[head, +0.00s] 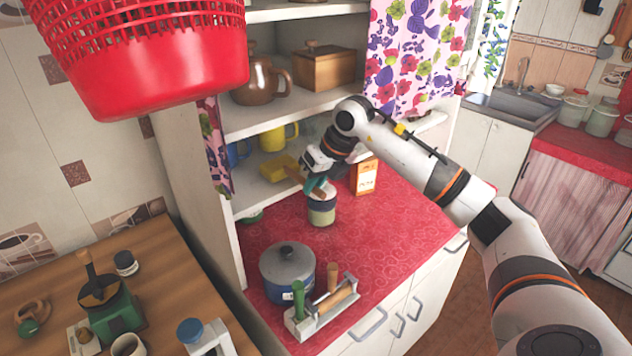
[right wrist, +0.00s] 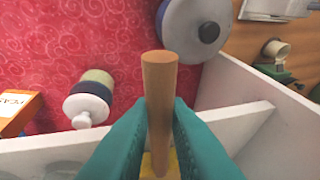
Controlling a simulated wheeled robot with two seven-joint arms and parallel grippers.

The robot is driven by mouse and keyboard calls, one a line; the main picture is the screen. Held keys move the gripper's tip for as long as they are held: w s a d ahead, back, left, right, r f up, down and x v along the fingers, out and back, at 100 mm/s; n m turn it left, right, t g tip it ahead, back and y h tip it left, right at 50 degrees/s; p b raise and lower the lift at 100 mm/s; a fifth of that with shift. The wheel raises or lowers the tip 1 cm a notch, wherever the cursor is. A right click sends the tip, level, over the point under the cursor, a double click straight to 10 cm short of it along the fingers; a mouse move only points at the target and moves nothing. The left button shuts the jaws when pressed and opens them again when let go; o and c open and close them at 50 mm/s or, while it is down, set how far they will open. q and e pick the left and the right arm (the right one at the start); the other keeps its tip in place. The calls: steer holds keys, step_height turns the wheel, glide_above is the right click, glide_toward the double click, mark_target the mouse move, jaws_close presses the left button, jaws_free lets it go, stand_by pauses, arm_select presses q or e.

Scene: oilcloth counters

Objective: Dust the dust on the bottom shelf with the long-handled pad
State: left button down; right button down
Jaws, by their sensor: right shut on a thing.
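The long-handled pad has a yellow head (head: 279,167) and a wooden handle (right wrist: 158,90). My right gripper (head: 316,184) is shut on the handle, with its teal fingers on both sides of it in the right wrist view. The yellow head is at the lower shelf (head: 262,194) of the white cupboard, in front of the mugs; I cannot tell whether it touches the shelf. In the right wrist view only a sliver of yellow shows between the fingers. I cannot make out the dust clearly. My left gripper is not in view.
A yellow mug (head: 280,137) and a blue mug (head: 237,152) stand on the lower shelf. A jar (head: 321,210), an orange box (head: 364,177), a pot (head: 287,272) and a tool rack (head: 322,310) stand on the red counter. A red basket (head: 160,60) hangs at upper left.

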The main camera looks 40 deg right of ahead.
steer(key=shift+a, duration=2.55)
steer(key=d, duration=0.6)
steer(key=shift+b, duration=0.35)
steer(key=s+d+r+b, duration=0.1)
steer(key=s+b, duration=0.7)
steer(key=s, duration=0.6)
steer(key=shift+r+b, duration=0.2)
steer(key=shift+b, duration=0.15)
